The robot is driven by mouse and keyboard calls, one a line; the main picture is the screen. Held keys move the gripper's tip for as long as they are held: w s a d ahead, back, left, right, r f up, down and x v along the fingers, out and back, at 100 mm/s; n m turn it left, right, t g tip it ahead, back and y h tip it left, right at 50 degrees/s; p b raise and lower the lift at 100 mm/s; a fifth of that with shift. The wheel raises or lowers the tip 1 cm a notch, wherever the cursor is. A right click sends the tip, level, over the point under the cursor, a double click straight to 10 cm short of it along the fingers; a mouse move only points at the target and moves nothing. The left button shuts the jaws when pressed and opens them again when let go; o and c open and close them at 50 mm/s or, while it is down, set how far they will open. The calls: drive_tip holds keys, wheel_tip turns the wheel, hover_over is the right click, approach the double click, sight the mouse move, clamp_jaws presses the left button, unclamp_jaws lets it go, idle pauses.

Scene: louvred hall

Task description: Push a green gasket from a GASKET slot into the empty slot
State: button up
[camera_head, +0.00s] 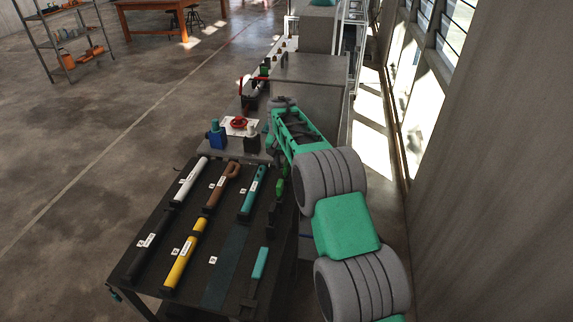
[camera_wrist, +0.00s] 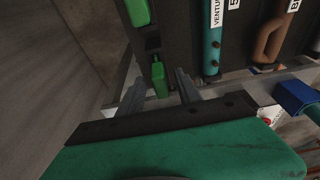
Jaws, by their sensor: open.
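In the wrist view, a small bright green piece (camera_wrist: 159,78), which looks like a green gasket, sits at the end of the dark table. My gripper (camera_wrist: 158,84) is open, its two grey fingers pointing toward that piece and on either side of it in the picture; I cannot tell whether they touch it. A second green piece (camera_wrist: 138,11) lies farther along the same strip. In the head view, green shows beside my arm (camera_head: 281,188), partly hidden. A bare dark strip (camera_head: 226,270) with a white label looks like the empty slot. No GASKET label is readable.
The dark table (camera_head: 128,270) holds a white tube (camera_head: 190,180), a brown tube (camera_head: 222,188), teal tubes (camera_head: 253,192) and a yellow tube (camera_head: 185,258). A blue block (camera_head: 217,137) and a red handwheel (camera_head: 239,121) stand beyond. A wall rises at right.

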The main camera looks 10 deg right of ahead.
drive_tip(key=shift+r, duration=0.1)
drive_tip(key=shift+w+p+v, duration=0.15)
drive_tip(key=shift+p+v, duration=0.85)
drive_tip(key=shift+v, duration=0.65)
drive_tip(key=shift+w+p+v, duration=0.2)
drive_tip(key=shift+p+v, duration=0.75)
drive_tip(key=shift+v, duration=0.75)
drive_tip(key=shift+d+r, duration=0.15)
